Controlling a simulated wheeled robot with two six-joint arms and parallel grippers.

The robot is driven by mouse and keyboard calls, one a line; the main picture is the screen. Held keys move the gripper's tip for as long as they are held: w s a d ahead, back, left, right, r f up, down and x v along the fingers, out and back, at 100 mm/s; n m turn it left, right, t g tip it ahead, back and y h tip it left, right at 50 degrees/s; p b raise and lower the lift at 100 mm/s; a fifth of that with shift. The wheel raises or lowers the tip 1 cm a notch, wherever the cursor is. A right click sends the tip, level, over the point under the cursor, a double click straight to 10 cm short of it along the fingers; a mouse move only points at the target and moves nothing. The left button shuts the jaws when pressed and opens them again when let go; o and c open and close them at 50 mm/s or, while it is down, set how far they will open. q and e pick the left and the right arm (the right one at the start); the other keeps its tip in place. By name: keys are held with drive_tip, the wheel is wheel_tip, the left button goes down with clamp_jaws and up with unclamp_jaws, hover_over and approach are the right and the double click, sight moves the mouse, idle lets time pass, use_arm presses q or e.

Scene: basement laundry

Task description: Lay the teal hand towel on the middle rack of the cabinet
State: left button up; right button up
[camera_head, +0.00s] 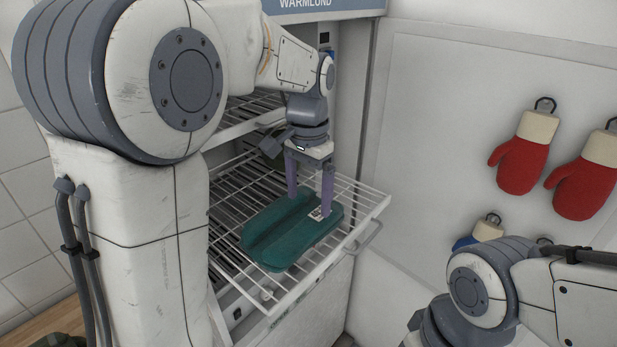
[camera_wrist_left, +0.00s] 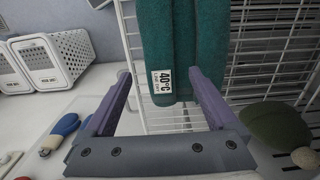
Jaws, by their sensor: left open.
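The teal hand towel (camera_head: 270,232) lies folded on a pulled-out white wire rack (camera_head: 362,204) of the drying cabinet (camera_head: 347,110). It carries a white "40°C" label (camera_wrist_left: 161,86) near one end, and its folded body (camera_wrist_left: 152,35) fills the upper middle of the left wrist view. My left gripper (camera_head: 309,206) is open, with purple fingers pointing down at the towel's right part. In the left wrist view the fingertips (camera_wrist_left: 158,74) are apart, one on either side of the label end. Contact with the towel cannot be told. My right gripper is out of view; only part of that arm shows.
Another wire rack (camera_head: 245,112) sits higher inside the cabinet. Red mittens (camera_head: 519,160) hang on the wall panel at right.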

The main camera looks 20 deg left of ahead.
sight(308, 224)
use_arm(q)
wheel_tip(308, 224, up, 6)
drive_tip(key=shift+f, duration=0.25)
wheel_tip(308, 224, down, 12)
drive_tip(key=shift+s+f+p, duration=0.1)
drive_tip(key=shift+f+p, duration=0.15)
drive_tip(key=shift+p, duration=0.2)
wheel_tip(308, 224, up, 3)
drive_tip(key=shift+r+b, duration=0.15)
drive_tip(key=shift+b, duration=0.3)
drive_tip(key=shift+r, duration=0.45)
